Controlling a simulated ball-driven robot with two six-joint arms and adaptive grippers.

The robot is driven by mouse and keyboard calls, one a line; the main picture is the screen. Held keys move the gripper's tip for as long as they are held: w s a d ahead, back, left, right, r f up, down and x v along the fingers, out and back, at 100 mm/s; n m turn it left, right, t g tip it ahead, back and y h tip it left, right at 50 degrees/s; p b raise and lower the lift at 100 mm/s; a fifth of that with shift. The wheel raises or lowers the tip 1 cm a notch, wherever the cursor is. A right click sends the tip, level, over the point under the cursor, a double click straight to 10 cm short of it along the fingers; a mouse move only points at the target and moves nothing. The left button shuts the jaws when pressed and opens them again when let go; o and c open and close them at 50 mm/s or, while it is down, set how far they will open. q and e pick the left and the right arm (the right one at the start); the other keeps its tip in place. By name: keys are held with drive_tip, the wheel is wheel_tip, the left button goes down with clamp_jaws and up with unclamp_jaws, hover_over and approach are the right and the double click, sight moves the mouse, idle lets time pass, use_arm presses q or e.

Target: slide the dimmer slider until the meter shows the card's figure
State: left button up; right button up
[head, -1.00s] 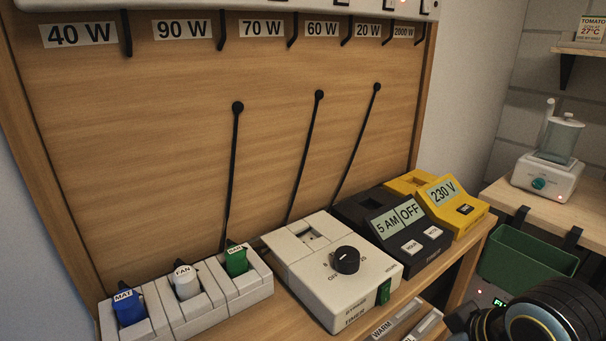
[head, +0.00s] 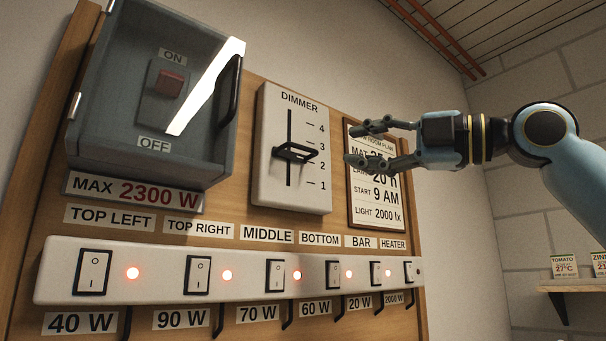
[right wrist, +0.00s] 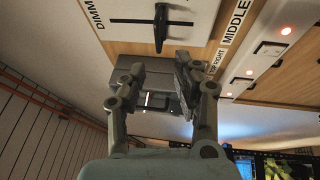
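The white dimmer panel (head: 270,185) is on the wooden board, with a vertical slot and marks 1 to 4. Its black slider handle (head: 295,152) sits roughly between 2 and 3. The handle also shows in the right wrist view (right wrist: 161,28). My right gripper (head: 362,143) is open and empty, to the right of the handle and apart from it. It covers part of the plan card (head: 392,200), where "START 9 AM" and "LIGHT 2000 lx" are readable. In the right wrist view its fingers (right wrist: 158,78) are spread. No meter and no left gripper are in view.
A grey switch box (head: 85,140) with a clear cover and black handle stands out left of the dimmer. A white switch strip (head: 150,290) with several rocker switches and lit red lamps runs below. A shelf (head: 580,286) with seed cards is at right.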

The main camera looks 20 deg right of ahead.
sight(305, 148)
drive_tip(key=p+x, duration=0.2)
drive_tip(key=x, duration=0.3)
drive_tip(key=p+x, duration=0.3)
drive_tip(key=x, duration=0.1)
drive_tip(key=shift+w+a+r, duration=0.2)
drive_tip(key=shift+a+r, duration=0.1)
drive_tip(key=shift+w+a, duration=0.4)
drive_tip(key=shift+w, duration=0.05)
clamp_jaws()
